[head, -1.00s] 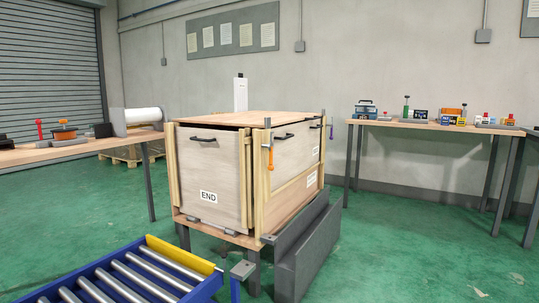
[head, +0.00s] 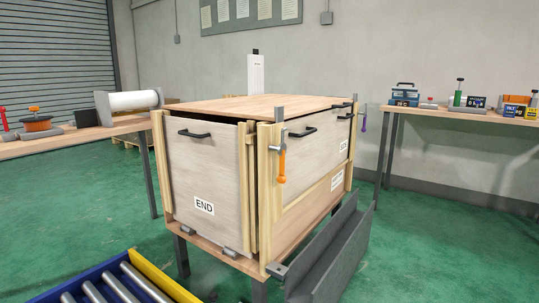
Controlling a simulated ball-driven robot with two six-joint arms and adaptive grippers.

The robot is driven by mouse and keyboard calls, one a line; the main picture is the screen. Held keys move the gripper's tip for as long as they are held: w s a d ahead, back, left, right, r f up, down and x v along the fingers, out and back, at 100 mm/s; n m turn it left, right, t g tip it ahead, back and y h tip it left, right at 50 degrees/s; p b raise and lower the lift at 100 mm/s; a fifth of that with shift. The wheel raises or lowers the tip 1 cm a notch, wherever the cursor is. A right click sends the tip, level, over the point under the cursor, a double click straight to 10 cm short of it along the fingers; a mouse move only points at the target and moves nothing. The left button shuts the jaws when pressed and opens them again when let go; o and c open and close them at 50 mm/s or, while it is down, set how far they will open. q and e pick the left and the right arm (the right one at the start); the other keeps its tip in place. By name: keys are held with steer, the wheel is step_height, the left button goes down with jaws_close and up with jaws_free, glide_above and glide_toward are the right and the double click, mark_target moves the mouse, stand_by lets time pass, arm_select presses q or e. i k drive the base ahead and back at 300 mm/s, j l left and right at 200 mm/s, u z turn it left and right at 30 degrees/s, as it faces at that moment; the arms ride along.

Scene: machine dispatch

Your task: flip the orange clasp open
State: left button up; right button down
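The orange clasp (head: 282,165) hangs upright at the near corner of the wooden crate (head: 213,178), below a grey metal bracket (head: 279,124). Its handle points down and ends in a rounded orange knob. It sits at the edge between the panel marked END and the long side panel. A purple clasp (head: 364,122) shows at the far right corner of the crate. Neither of my grippers is in view.
A grey angled trough (head: 335,255) runs along the crate's right side near the floor. A blue and yellow roller conveyor (head: 125,283) is at the lower left. Tables with tools stand left (head: 75,137) and right (head: 450,114). Green floor is open at right.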

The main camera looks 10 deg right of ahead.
mark_target(282, 149)
steer(key=i+l+u, duration=0.3)
steer(key=i+l, duration=0.4)
steer(key=i, duration=0.15)
